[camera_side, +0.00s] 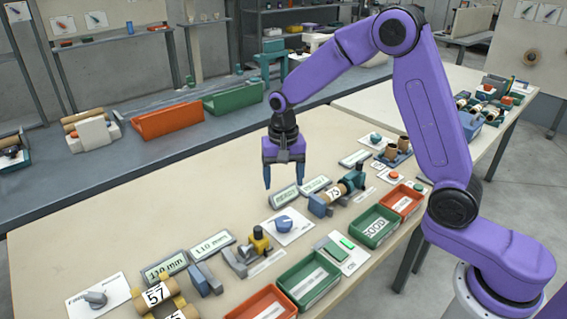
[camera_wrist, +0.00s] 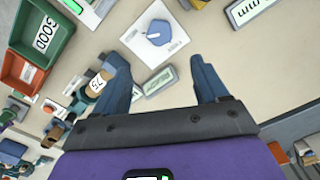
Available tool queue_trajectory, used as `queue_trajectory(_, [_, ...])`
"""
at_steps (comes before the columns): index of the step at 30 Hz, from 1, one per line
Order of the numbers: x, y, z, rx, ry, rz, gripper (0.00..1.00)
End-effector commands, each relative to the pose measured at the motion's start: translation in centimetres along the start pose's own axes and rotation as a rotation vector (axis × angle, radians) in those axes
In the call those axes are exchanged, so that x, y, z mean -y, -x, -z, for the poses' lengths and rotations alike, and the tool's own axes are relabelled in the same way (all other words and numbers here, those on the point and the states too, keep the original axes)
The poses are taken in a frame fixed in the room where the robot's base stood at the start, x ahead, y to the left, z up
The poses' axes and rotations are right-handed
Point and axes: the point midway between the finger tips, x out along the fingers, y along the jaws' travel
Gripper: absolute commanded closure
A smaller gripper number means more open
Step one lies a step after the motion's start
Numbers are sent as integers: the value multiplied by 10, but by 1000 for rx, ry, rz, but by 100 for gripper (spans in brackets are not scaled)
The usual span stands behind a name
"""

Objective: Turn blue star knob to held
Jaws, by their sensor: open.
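The blue star knob (camera_side: 284,223) sits on a white plate (camera_side: 292,236) on the table, below and slightly right of my gripper in the side view. In the wrist view the blue knob (camera_wrist: 159,32) shows on its white plate (camera_wrist: 150,50), beyond my fingertips and between their lines. My gripper (camera_side: 284,186) is open and empty, pointing down above the table. Its two blue fingers also show apart in the wrist view (camera_wrist: 160,65). The gripper is not touching the knob. The plate's lettering is too small to read.
Display boxes (camera_side: 284,196) stand behind the knob. Green bins (camera_side: 308,279) and a red bin (camera_side: 402,201) line the front edge. Bare table lies at the left.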

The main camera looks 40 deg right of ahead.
Motion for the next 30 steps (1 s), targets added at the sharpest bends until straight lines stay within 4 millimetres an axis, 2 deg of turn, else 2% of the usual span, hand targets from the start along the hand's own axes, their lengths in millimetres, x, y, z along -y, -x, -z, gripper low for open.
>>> queue_trajectory(3, [1,21,0,-3,0,3,27])
queue_trajectory(9, [0,38,0,-1,1,1,27])
queue_trajectory(23, [0,42,-2,0,11,0,27])
queue_trajectory(26, [0,44,-10,-1,58,1,27])
queue_trajectory(30, [-3,51,-32,-3,189,4,27])
